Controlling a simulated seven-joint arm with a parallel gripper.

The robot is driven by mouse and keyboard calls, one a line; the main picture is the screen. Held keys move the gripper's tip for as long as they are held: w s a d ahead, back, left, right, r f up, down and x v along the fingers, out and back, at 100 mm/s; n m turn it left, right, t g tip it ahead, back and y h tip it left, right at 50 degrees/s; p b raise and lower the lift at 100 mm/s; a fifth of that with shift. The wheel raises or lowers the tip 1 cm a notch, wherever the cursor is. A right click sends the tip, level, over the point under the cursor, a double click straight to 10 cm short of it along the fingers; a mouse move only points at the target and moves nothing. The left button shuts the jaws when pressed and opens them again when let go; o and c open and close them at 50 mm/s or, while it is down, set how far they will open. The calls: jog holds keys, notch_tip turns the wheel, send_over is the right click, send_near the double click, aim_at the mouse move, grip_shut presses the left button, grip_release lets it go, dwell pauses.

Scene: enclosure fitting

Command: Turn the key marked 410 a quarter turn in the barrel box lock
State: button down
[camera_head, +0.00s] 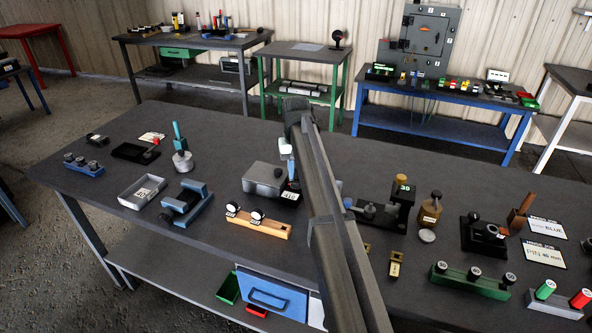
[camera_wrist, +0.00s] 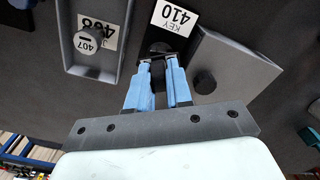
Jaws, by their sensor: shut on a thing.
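In the wrist view, my gripper (camera_wrist: 160,60) has blue fingers, shut on a small dark piece, the key (camera_wrist: 157,50), mostly hidden between the tips. It is at a black holder with a white tag (camera_wrist: 175,17) reading KEY 410. The grey box (camera_wrist: 235,58) stands beside it on the right, with a dark round lock barrel (camera_wrist: 204,83) on it. In the head view, my gripper (camera_head: 288,160) points down over the 410 tag (camera_head: 290,196), just right of the grey box (camera_head: 262,180). I cannot tell whether the key still sits in its holder.
A wooden block with dials (camera_head: 258,222) stands in front of the box. My arm hides part of the bench's middle.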

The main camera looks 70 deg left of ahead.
jog(key=shift+n, duration=0.5)
jog(key=n, duration=0.3)
jog(key=shift+n, duration=0.3)
jog(key=n, duration=0.3)
jog(key=shift+n, duration=0.3)
